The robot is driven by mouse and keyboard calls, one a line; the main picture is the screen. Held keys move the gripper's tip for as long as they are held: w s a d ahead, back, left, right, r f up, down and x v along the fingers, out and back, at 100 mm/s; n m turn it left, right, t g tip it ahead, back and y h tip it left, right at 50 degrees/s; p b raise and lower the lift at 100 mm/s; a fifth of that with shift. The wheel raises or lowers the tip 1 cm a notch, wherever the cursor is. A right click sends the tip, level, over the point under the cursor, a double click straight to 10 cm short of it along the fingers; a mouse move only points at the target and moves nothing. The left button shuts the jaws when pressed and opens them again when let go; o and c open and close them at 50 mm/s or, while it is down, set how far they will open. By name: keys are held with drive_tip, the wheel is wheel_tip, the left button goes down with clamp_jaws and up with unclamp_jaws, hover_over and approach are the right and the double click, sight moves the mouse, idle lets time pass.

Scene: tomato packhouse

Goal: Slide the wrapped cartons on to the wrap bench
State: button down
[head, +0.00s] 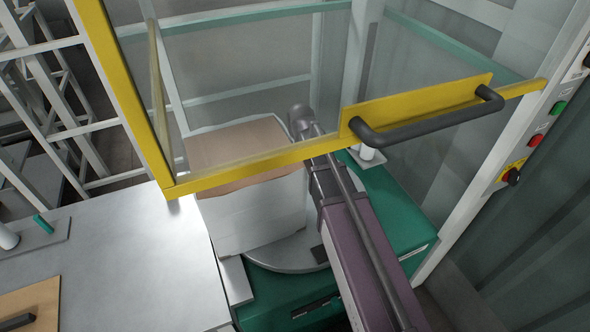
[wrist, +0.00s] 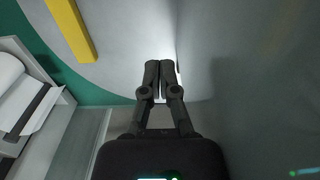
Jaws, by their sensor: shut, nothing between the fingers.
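The wrapped cartons (head: 250,210) stand as one block on a round grey turntable (head: 285,262) in the head view, with white film on the sides and a brown top. A pale grey bench top (head: 130,265), probably the wrap bench, lies to the left of them. My arm reaches in along their right side, and its end is at their far side. My gripper's fingers are hidden in the head view. In the wrist view my gripper (wrist: 159,65) is shut and empty, beside a large grey surface (wrist: 250,80), probably the cartons' wrapped side. I cannot tell whether they touch.
A yellow-framed clear door (head: 240,168) with a dark handle (head: 425,120) hangs over the cartons and my arm. A green machine base (head: 400,220) lies below. A post with buttons (head: 535,140) stands at right. A brown board (head: 30,305) lies on the bench's left.

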drive_tip(key=s+a, duration=0.3)
drive_tip(key=a, duration=0.4)
drive_tip(key=shift+s+a, duration=0.15)
drive_tip(key=shift+a, duration=0.3)
idle(0.5)
drive_tip(key=s+a, duration=0.4)
drive_tip(key=a, duration=0.7)
drive_tip(key=shift+s, duration=0.3)
idle(0.5)
idle(0.4)
